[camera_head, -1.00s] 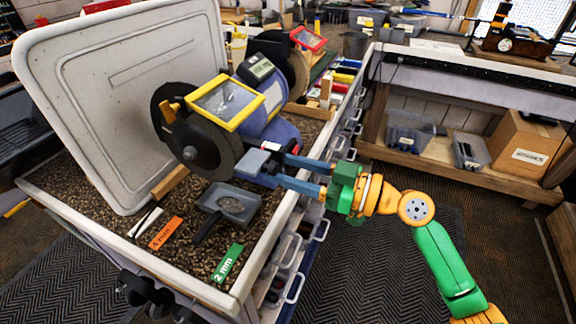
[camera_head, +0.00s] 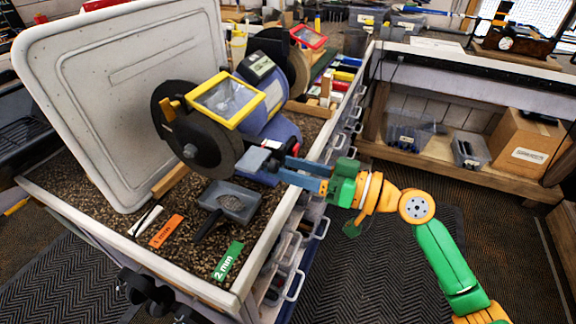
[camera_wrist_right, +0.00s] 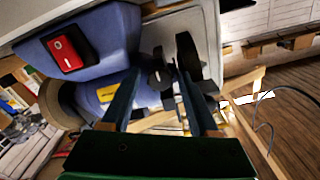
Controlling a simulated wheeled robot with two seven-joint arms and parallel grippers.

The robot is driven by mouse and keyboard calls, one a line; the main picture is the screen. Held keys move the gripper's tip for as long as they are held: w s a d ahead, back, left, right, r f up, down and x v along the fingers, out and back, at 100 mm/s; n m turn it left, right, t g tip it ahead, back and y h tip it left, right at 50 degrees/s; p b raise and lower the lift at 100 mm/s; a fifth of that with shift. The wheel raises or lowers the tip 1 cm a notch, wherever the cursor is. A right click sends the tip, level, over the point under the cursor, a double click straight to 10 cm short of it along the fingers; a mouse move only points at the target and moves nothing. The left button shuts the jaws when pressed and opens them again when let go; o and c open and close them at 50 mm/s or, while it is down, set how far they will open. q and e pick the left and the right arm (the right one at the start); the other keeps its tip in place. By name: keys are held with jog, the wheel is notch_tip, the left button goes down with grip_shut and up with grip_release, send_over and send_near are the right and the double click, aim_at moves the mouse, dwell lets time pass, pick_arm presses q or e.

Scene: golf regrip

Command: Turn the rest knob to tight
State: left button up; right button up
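The bench grinder (camera_head: 262,118) has a dark wheel (camera_head: 198,142) and a small grey tool rest (camera_head: 252,160) beside it. My right gripper (camera_head: 284,170) reaches in from the right to the rest, its blue fingers nearly overlapping in the head view. In the right wrist view the fingers of my right gripper (camera_wrist_right: 158,84) stand apart, with a small dark knob (camera_wrist_right: 161,80) between them. I see a gap on the knob's left side; contact on its right is unclear. In the head view the fingers largely hide the knob. My left gripper is out of view.
A red switch (camera_wrist_right: 65,53) is on the grinder's blue body. A grey dustpan-like tray (camera_head: 230,203), an orange label (camera_head: 167,231) and a green "2 mm" label (camera_head: 228,262) lie on the gravelly bench top. A large pale panel (camera_head: 110,100) leans behind.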

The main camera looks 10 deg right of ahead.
jog(key=b+v, duration=0.4)
jog(key=v, duration=0.3)
dwell(0.3)
